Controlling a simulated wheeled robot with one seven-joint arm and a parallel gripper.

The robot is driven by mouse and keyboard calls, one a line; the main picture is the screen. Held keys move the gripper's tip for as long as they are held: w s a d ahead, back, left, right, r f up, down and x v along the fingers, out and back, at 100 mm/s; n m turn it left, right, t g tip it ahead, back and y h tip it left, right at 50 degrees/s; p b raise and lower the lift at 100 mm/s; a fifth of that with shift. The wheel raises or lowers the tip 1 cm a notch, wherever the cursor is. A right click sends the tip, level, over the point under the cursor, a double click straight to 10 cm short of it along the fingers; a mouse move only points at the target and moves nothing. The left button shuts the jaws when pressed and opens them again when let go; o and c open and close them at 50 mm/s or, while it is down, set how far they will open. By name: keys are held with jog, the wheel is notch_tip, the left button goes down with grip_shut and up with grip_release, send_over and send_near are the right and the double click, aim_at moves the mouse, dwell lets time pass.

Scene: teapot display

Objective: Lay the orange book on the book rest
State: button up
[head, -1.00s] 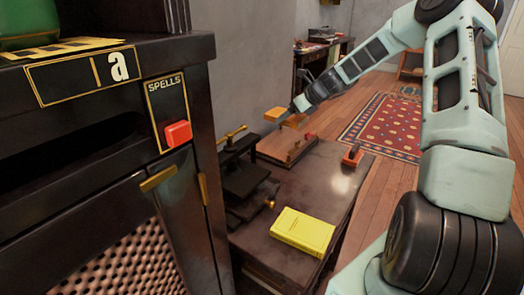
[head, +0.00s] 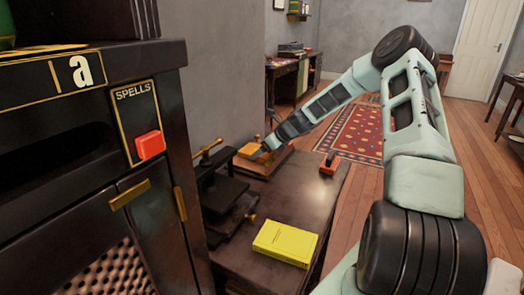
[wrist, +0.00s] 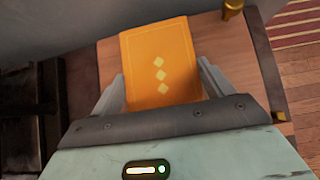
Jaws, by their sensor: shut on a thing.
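The orange book (head: 249,151), with pale diamonds on its cover in the wrist view (wrist: 158,50), is between the fingers of my gripper (head: 262,154). My gripper is shut on its near part, one finger at each side, also in the wrist view (wrist: 163,88). The wooden book rest (head: 270,167) is under the book, at the far end of the dark table, and its board shows around the book in the wrist view (wrist: 243,72). The book lies on or just above the rest; I cannot tell whether they touch.
A black press with brass handles (head: 222,190) stands left of the rest. A yellow book (head: 285,243) lies on the near table (head: 318,205). A small red-orange object (head: 328,162) stands right of the rest. A dark cabinet (head: 85,150) fills the left.

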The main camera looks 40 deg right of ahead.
jog(key=o, duration=1.1)
jog(key=shift+r, duration=0.15)
jog(key=v, duration=1.2)
jog(key=shift+p, duration=0.4)
